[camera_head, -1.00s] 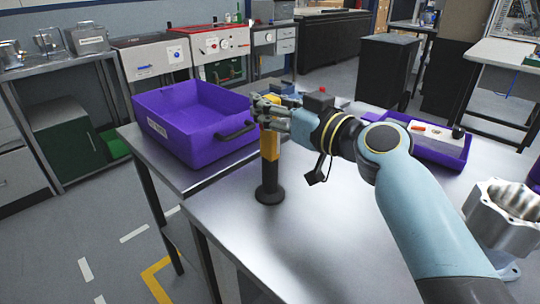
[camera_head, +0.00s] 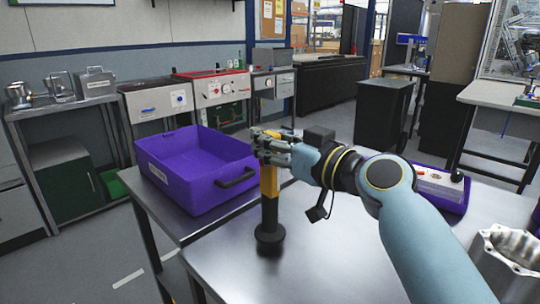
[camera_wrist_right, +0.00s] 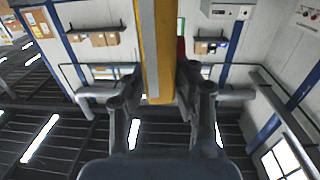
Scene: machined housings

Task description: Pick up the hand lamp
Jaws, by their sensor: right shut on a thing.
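The hand lamp (camera_head: 269,212) is yellow with a black, wider round base. It is upright above the steel table, near its front left edge, and I cannot tell whether the base touches the table. My right gripper (camera_head: 272,150) is shut around its upper part. In the right wrist view the lamp's yellow and grey body (camera_wrist_right: 158,50) runs between the two dark fingers (camera_wrist_right: 160,95). The fingers hide part of the lamp. My left gripper is not in view.
A purple bin (camera_head: 195,180) with a black handle stands left of the lamp. A second purple tray (camera_head: 445,195) holding a device lies at the right, behind my arm. A metal housing (camera_head: 508,255) stands at the right front. The table's middle front (camera_head: 325,265) is bare.

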